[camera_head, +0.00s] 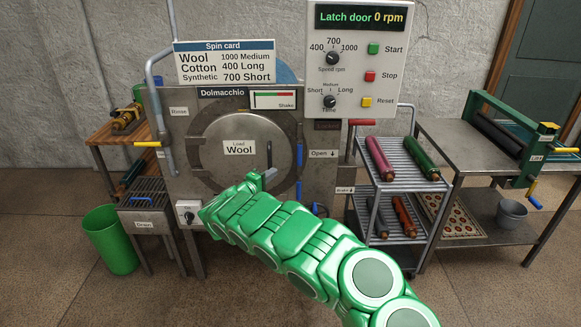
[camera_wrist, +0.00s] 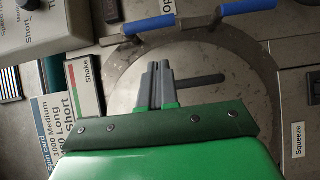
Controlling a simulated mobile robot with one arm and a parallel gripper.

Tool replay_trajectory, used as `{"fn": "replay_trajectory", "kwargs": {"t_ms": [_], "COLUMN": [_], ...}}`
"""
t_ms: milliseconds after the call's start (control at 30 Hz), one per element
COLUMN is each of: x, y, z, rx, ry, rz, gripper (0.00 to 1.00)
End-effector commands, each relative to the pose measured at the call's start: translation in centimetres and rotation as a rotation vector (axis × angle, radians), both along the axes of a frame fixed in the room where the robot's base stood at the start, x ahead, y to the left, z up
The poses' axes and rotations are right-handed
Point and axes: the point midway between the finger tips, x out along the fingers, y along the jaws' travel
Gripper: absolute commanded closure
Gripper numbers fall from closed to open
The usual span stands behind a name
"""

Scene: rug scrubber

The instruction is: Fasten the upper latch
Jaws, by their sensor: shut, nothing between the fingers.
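The round steel drum door (camera_head: 225,155) is on the front of the machine and looks closed, labelled "Load Wool". The upper latch has a blue handle (camera_head: 299,155) standing upright at the door's right edge. In the wrist view, which is turned sideways, this blue handle (camera_wrist: 150,27) lies beyond my fingertips. The lower latch's blue handle (camera_head: 298,187) is below it, and it also shows in the wrist view (camera_wrist: 248,6). My gripper (camera_head: 269,175) is shut and empty in front of the door, left of the latches. Its fingers (camera_wrist: 158,68) are apart from the upper handle.
A dark bar handle (camera_wrist: 200,81) crosses the door near my fingers. The control box (camera_head: 353,60) above right reads "Latch door 0 rpm". A cart (camera_head: 410,185) with rolled rugs stands to the right, a green bin (camera_head: 110,240) to the left.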

Motion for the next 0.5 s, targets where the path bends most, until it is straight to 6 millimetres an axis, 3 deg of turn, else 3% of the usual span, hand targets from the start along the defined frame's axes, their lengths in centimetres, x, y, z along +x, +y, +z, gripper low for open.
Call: {"fn": "replay_trajectory", "kwargs": {"t_ms": [133,500], "x": [-0.4,-0.5], "y": [1.5,2.1], "z": [-1.6,-1.9], "rx": [-0.008,-0.011], "ry": [0.001,-0.004], "rz": [0.027,0.038], "gripper": [1.00,1.00]}}
